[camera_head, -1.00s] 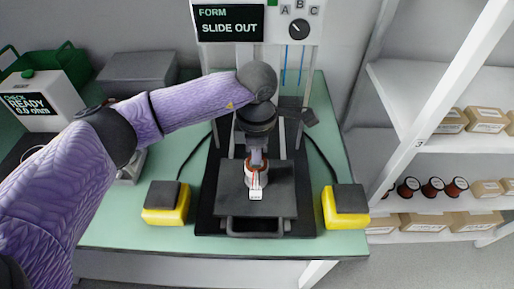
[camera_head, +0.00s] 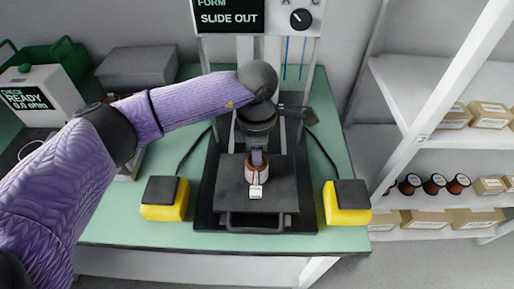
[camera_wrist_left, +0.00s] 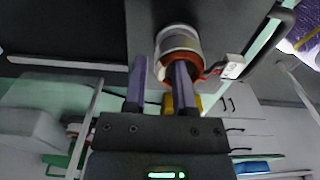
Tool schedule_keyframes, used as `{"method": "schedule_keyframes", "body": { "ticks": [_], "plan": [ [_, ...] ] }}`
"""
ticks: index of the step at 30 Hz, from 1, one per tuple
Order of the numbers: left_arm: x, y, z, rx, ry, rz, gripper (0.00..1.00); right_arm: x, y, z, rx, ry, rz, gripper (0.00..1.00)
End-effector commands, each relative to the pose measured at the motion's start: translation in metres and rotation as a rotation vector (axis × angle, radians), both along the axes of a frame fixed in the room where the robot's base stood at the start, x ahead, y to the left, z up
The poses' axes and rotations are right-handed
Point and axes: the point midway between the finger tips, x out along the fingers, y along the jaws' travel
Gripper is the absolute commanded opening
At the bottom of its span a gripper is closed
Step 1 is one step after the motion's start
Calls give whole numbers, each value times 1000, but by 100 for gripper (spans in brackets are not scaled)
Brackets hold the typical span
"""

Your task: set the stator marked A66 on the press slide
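The stator (camera_head: 256,173), a ring with red-brown copper windings and a white tag (camera_head: 256,191), stands upright on the dark press slide (camera_head: 232,195). The tag's mark is too small to read. My left gripper (camera_head: 257,157) points down at the stator from above. In the left wrist view, its two fingers (camera_wrist_left: 160,72) are apart. One finger overlaps the stator (camera_wrist_left: 177,40) at its open end, and the other is to the left of its wall. I cannot tell whether either finger touches it. My right gripper is not in view.
The press display (camera_head: 229,18) reads SLIDE OUT. Yellow button boxes flank the press, left (camera_head: 165,200) and right (camera_head: 346,204). A tester (camera_head: 40,101) reading READY, a green crate (camera_head: 62,58) and a grey box (camera_head: 137,68) stand left. Shelves with spools (camera_head: 434,184) are right.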

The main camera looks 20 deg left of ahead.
Motion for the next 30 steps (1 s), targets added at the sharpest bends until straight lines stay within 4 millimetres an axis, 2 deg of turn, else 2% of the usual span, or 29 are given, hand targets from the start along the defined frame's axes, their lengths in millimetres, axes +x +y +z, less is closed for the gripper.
{"method": "schedule_keyframes", "body": {
  "ticks": [1, 3, 12, 16, 21, 25, 30],
  "plan": [
    [0, 0, 0, 0, 0, 0, 45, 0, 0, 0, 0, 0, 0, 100],
    [0, 0, 0, 0, 0, 0, 55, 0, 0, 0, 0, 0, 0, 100],
    [0, 0, 0, 0, 0, 0, 55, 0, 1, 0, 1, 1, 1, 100],
    [1, 0, 38, 0, -6, 0, 55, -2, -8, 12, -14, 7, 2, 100],
    [0, 0, 80, -1, -4, -1, 55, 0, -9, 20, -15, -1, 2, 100],
    [0, 0, 96, 0, -2, 0, 55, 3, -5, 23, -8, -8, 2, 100],
    [0, 0, 100, 0, 0, 0, 55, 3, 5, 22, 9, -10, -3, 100]
  ]
}}
